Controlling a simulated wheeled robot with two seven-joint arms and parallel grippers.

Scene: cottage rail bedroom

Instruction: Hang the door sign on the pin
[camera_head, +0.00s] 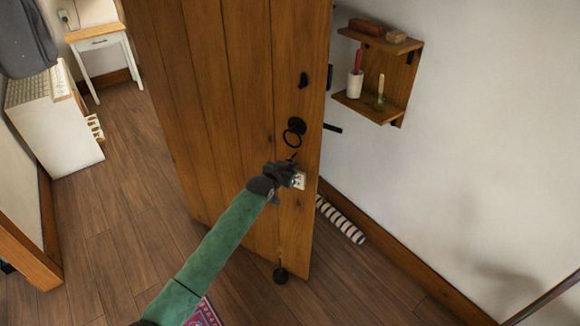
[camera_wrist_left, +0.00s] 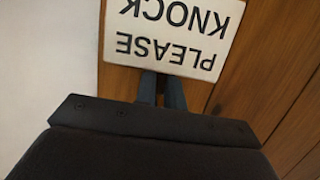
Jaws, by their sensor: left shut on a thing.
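The door sign (camera_head: 299,181) is a small white plate, seen mostly behind my left gripper (camera_head: 284,174) in the head view. In the left wrist view the sign (camera_wrist_left: 175,32) shows black letters reading PLEASE KNOCK, upside down in that picture. My left gripper (camera_wrist_left: 161,90) is shut on the sign's edge and holds it in front of the wooden door (camera_head: 225,95). A small dark tip (camera_head: 292,157) shows just above the gripper; I cannot tell whether it is the pin. I cannot tell whether the sign touches the door. My right gripper is not in view.
A black ring handle (camera_head: 294,131) is on the door above the gripper, with a dark fitting (camera_head: 303,79) higher up. A wall shelf (camera_head: 383,75) is to the right. A striped roll (camera_head: 341,220) lies on the floor by the wall. A dark round object (camera_head: 281,275) is at the door's foot.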

